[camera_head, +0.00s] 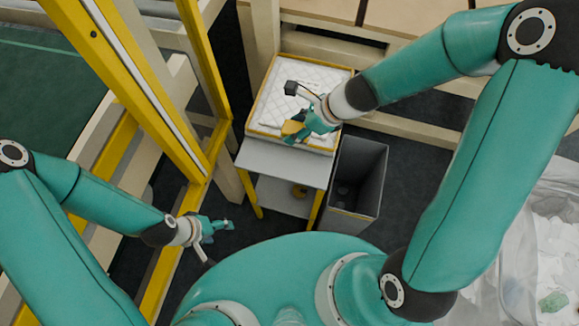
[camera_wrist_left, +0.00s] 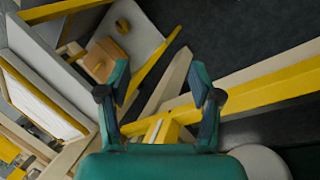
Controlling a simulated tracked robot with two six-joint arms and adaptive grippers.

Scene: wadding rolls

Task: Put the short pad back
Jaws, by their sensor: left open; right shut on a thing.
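A white quilted pad (camera_head: 318,82) lies in a yellow-edged tray (camera_head: 343,72) on the stand. I cannot tell whether it is the short pad. My right gripper (camera_head: 293,130) is over the front of this tray, shut on a small ochre thing (camera_head: 292,127). The gripper partly covers that thing, and I cannot tell whether it touches the quilted pad. My left gripper (camera_head: 226,226) is open and empty, low beside the yellow frame; its spread fingers also show in the left wrist view (camera_wrist_left: 160,88).
A grey shelf (camera_head: 282,163) juts out in front of the tray, with a small ochre object (camera_head: 299,191) on the level below. A dark open bin (camera_head: 357,175) stands right of it. A yellow post frame (camera_head: 205,75) rises on the left. A clear bag (camera_head: 550,245) is at far right.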

